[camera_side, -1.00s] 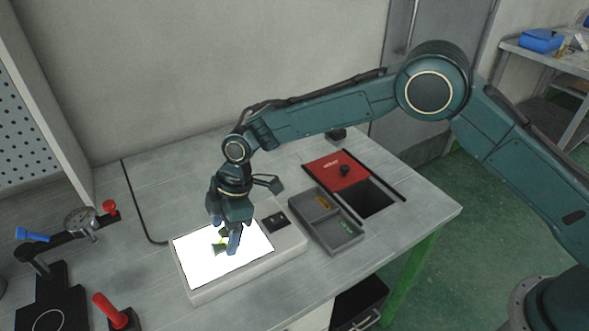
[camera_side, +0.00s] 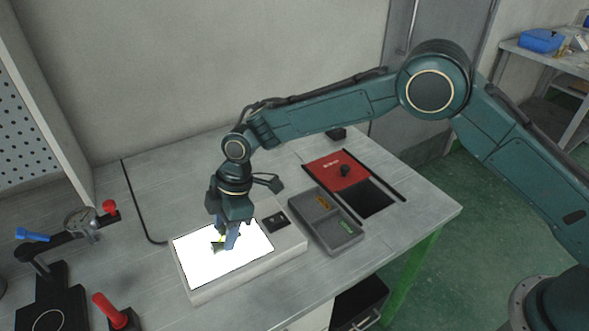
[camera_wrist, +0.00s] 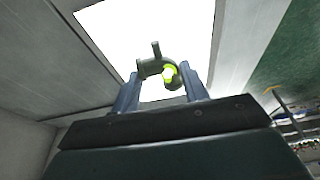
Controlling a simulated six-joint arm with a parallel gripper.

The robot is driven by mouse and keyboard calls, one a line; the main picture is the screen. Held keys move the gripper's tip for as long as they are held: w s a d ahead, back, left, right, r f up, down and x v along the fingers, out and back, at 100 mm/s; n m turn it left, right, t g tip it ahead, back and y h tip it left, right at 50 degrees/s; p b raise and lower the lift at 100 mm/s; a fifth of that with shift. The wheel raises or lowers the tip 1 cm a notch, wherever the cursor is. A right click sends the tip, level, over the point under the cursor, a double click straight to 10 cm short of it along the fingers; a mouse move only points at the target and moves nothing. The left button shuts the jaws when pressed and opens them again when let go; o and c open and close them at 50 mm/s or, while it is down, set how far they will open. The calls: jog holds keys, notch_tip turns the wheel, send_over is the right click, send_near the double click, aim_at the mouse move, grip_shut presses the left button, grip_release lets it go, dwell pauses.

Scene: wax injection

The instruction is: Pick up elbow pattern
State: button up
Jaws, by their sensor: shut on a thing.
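The elbow pattern (camera_wrist: 150,68) is a small dark green curved piece with a short stub and a bright yellow-green ring at one end. In the side view the elbow pattern (camera_side: 216,245) shows partly behind my fingers, over the white lit panel (camera_side: 198,265). My gripper (camera_wrist: 160,73) has its two blue-grey fingers on either side of the elbow and is shut on it. In the side view my gripper (camera_side: 227,243) points down at the panel. I cannot tell whether the elbow touches the panel.
A grey two-compartment tray (camera_side: 335,238) with small orange and green pieces lies right of the light box (camera_side: 288,240). Beyond it is a red sliding lid (camera_side: 338,170) beside a dark opening. A dial gauge stand (camera_side: 80,222) and a red-handled tool (camera_side: 108,308) stand at left.

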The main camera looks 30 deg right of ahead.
notch_tip(320, 180, up, 18)
jog(key=shift+r, duration=0.4)
jog(key=shift+c, duration=0.5)
jog(key=shift+r, duration=0.25)
grip_shut()
jog(key=shift+r, duration=0.25)
jog(key=o, duration=1.4)
grip_release()
jog(key=shift+o, duration=0.2)
jog(key=shift+r, duration=0.15)
